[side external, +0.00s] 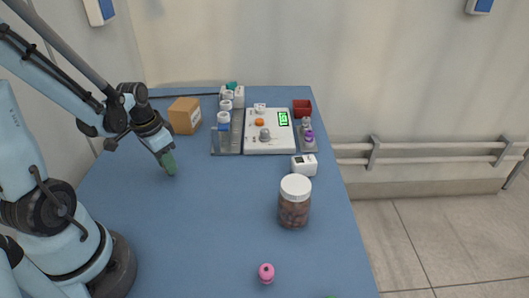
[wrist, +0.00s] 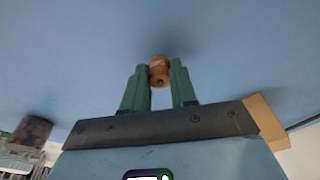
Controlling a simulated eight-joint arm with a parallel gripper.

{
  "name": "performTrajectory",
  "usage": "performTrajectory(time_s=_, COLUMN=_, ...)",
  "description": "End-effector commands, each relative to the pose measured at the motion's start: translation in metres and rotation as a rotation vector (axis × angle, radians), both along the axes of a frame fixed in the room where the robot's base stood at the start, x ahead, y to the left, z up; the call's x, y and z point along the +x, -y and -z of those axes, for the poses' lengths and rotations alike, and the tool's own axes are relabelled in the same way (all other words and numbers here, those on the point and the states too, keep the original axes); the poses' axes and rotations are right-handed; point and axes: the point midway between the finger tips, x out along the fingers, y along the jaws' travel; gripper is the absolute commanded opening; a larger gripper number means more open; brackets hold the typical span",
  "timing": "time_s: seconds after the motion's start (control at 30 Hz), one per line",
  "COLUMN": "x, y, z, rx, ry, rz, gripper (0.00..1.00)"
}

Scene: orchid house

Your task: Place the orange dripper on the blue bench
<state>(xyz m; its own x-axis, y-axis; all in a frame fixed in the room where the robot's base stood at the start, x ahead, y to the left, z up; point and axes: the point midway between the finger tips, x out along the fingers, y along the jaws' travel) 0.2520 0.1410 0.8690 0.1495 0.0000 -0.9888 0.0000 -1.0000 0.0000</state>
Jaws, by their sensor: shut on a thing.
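The orange dripper (wrist: 159,66) sits between the green fingertips of my gripper (wrist: 159,76) in the wrist view, and the fingers are shut on it. The dripper is hidden by the fingers there. I cannot tell whether it touches the bench. The blue bench also fills most of the wrist view (wrist: 70,60).
A cardboard box (side external: 185,115) stands close to my gripper. A white scale (side external: 268,145) carries small items, including an orange piece (side external: 260,122). A lidded jar (side external: 294,210), a white device (side external: 304,165) and a pink item (side external: 266,272) stand apart. The bench's left and front middle is clear.

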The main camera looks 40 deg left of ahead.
Motion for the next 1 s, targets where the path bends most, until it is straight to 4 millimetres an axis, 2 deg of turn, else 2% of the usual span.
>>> performTrajectory(time_s=0.03, x=0.000, y=0.000, z=0.001, rx=0.000, ry=0.000, rz=0.000, gripper=0.30)
performTrajectory(time_s=0.2, x=0.000, y=0.000, z=0.000, rx=0.000, ry=0.000, rz=0.000, gripper=0.52)
performTrajectory(time_s=0.57, x=0.000, y=0.000, z=-0.002, rx=0.000, ry=0.000, rz=0.000, gripper=0.52)
performTrajectory(time_s=0.77, x=-0.002, y=0.000, z=-0.017, rx=0.000, ry=0.000, rz=-0.001, gripper=0.52)
performTrajectory(time_s=1.0, x=-0.006, y=0.000, z=-0.044, rx=0.000, ry=0.000, rz=-0.001, gripper=0.52)
